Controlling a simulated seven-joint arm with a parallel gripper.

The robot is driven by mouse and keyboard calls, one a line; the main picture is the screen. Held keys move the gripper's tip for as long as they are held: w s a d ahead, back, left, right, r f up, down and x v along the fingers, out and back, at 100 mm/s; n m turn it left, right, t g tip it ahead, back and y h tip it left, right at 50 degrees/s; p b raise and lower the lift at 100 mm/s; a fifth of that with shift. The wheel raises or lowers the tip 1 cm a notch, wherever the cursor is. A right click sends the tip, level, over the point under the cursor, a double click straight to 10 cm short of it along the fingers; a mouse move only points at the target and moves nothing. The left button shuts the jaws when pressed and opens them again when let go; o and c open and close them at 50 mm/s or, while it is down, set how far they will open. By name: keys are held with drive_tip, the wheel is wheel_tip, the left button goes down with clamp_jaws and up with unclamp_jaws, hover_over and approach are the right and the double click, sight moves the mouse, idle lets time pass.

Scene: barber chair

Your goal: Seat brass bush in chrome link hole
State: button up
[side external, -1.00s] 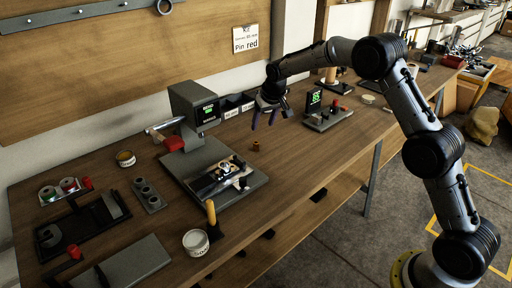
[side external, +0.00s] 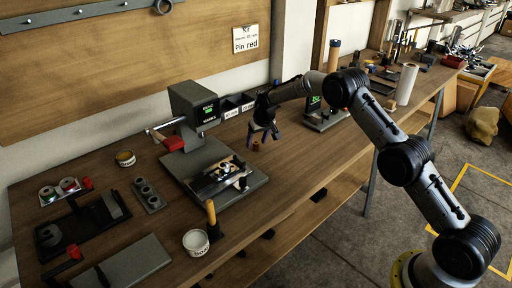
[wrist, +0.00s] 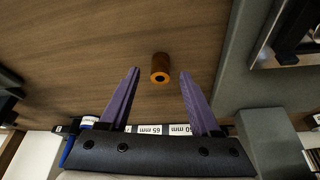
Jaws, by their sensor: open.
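The brass bush (side external: 256,145) stands on the wooden bench, right of the press. In the wrist view the bush (wrist: 160,68) shows its dark bore and lies ahead of and between the purple fingertips. My gripper (side external: 264,136) is open and empty, pointing down just above and beside the bush; the wrist view shows its fingers (wrist: 160,73) spread, apart from the bush. The shiny chrome link (side external: 218,177) appears to lie in the fixture on the press base. Its hole is too small to make out.
The grey press (side external: 194,107) with a lit display stands left of my gripper. Labelled bins (side external: 232,107) stand behind. A wooden-handled tool (side external: 211,215) and a white tin (side external: 196,242) stand in front of the press base. Bench around the bush is clear.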

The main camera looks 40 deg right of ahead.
drive_tip(key=shift+w+f, duration=0.1)
clamp_jaws()
idle(0.3)
